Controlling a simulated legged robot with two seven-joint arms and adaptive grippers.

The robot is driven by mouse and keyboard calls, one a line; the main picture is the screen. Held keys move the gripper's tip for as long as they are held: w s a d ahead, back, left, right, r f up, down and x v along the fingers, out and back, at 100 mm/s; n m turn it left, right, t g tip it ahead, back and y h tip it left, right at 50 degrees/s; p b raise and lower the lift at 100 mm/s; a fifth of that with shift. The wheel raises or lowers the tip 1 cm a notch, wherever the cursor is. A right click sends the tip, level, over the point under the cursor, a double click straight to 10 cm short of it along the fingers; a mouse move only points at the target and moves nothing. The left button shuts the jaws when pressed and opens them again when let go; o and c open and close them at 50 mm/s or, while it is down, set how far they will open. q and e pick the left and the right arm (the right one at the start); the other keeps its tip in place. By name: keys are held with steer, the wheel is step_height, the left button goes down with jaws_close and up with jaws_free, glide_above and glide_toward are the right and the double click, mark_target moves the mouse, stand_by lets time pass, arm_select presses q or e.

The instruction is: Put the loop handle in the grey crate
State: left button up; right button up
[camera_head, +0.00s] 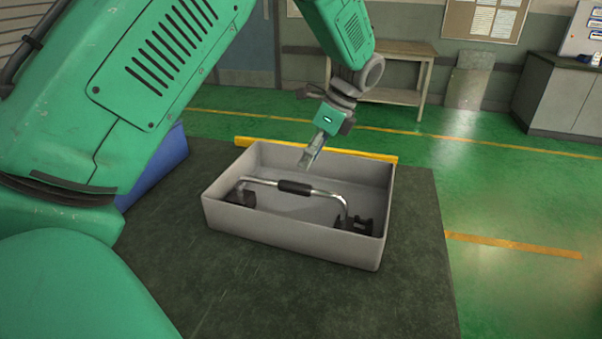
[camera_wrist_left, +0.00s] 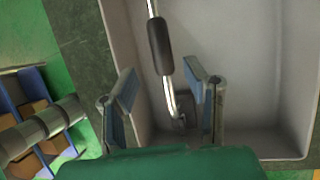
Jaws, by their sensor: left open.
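The loop handle (camera_head: 295,187), a bent silver bar with a black grip and dark end mounts, lies inside the grey crate (camera_head: 290,238). In the left wrist view the handle's black grip (camera_wrist_left: 160,46) and silver bar show inside the crate (camera_wrist_left: 255,60). My left gripper (camera_head: 307,160) is over the crate, above and behind the handle's grip. In the wrist view the fingers of my left gripper (camera_wrist_left: 165,95) are spread apart, with the bar's end seen between them and nothing held. My right gripper is not in view.
The crate stands on a dark table (camera_head: 300,300) with clear surface in front and to the right. A blue bin (camera_head: 165,160) is at the left, partly hidden by my arm. A wooden bench (camera_head: 400,75) stands further back on the green floor.

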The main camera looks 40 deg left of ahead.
arm_select(q)
steer(key=shift+v, duration=1.45)
